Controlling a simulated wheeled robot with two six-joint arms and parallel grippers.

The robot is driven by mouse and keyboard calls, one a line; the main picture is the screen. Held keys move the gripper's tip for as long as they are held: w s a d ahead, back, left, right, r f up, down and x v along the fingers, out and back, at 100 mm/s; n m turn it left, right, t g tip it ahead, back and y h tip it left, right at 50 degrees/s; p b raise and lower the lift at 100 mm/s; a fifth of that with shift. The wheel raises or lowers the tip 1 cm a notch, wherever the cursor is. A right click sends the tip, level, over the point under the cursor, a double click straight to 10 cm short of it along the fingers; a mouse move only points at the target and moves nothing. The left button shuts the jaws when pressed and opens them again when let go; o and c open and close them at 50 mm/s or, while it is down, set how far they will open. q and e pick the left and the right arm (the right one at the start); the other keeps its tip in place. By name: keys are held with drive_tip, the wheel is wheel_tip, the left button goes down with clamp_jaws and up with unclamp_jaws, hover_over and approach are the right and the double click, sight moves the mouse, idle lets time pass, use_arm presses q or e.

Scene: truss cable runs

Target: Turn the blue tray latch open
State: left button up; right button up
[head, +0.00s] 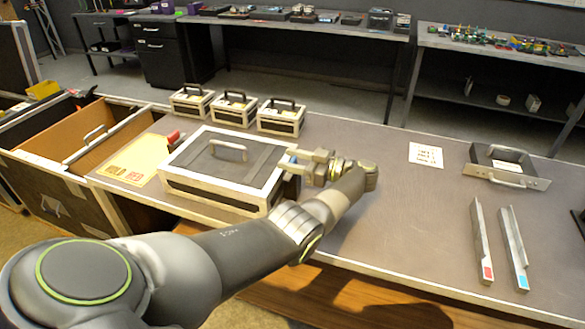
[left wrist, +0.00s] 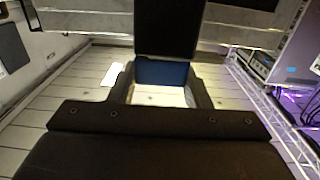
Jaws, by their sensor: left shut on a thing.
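A large dark case with pale edges and a handle on its lid (head: 195,165) sits on the table left of centre. My left gripper (head: 294,160) is at the right side of this case, near its far right corner. A small patch of blue, the blue latch (head: 291,154), shows at the fingertips, mostly hidden by them. In the left wrist view the blue latch (left wrist: 162,73) shows between the two dark fingers. The gripper is shut on it. How far the latch is turned cannot be told. My right gripper is in neither view.
A red piece (head: 173,137) is at the case's left end, beside a yellow board (head: 132,162). Several small handled cases (head: 231,108) stand behind. Two metal strips (head: 514,250) and a handled metal part (head: 505,167) lie right.

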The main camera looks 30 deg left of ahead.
use_arm(q)
drive_tip(key=shift+g, duration=0.3)
drive_tip(key=o, duration=1)
